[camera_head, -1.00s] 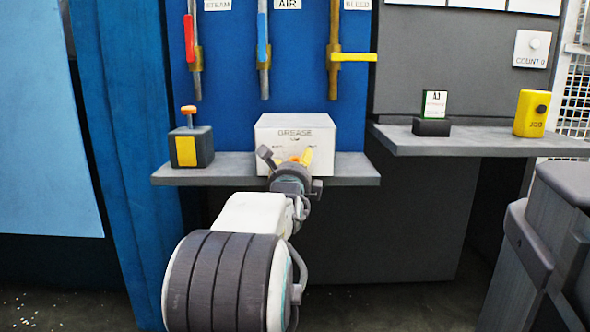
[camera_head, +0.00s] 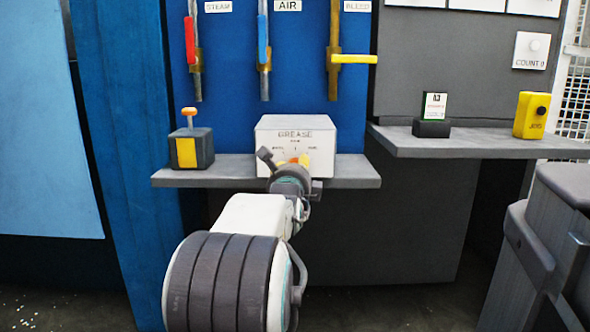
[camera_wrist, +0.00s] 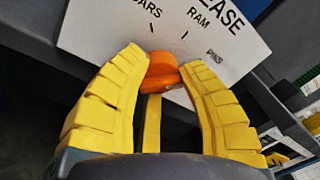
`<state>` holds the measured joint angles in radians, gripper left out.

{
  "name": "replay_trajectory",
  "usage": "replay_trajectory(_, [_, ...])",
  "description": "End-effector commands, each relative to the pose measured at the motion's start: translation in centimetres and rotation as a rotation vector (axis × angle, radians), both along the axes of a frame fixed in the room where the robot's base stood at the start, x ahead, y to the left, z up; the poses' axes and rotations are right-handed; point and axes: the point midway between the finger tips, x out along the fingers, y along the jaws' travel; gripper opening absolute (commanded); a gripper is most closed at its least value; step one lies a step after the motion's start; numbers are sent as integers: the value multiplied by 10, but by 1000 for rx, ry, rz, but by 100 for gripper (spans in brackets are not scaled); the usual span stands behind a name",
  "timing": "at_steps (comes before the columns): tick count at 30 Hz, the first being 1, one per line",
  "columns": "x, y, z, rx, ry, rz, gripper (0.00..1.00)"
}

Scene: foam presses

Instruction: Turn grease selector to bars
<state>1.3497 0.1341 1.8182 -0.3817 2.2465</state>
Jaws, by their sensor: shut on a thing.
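The grease selector is a white box (camera_head: 322,137) labelled GREASE on the grey shelf. In the wrist view its face (camera_wrist: 112,42) shows tick marks and the words BARS at left, RAM in the middle and PINS at right. Its orange knob (camera_wrist: 160,70) sits below the RAM mark; which mark it points to is not clear. My gripper (camera_wrist: 163,62) has yellow fingers on both sides of the knob and is shut on it. In the head view, my gripper (camera_head: 293,161) is at the box front and hides most of the knob.
A dark box with a yellow front and orange-topped stem (camera_head: 190,150) stands left on the shelf (camera_head: 350,175). Red (camera_head: 189,40), blue (camera_head: 262,40) and yellow (camera_head: 355,58) valve handles hang above. A right-hand shelf (camera_head: 480,145) holds a small card stand (camera_head: 432,128) and a yellow button box (camera_head: 531,115).

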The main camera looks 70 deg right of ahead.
Motion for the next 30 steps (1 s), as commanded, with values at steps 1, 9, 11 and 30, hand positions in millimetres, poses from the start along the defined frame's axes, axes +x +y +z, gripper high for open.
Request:
replay_trajectory(1, [-1,0,0,0,0,-1,3])
replay_trajectory(9, [-1,-1,-1,-10,35,-2,3])
replay_trajectory(11, [-1,-1,-1,-19,59,-2,3])
replay_trajectory(30, [0,-1,-1,-141,433,-11,2])
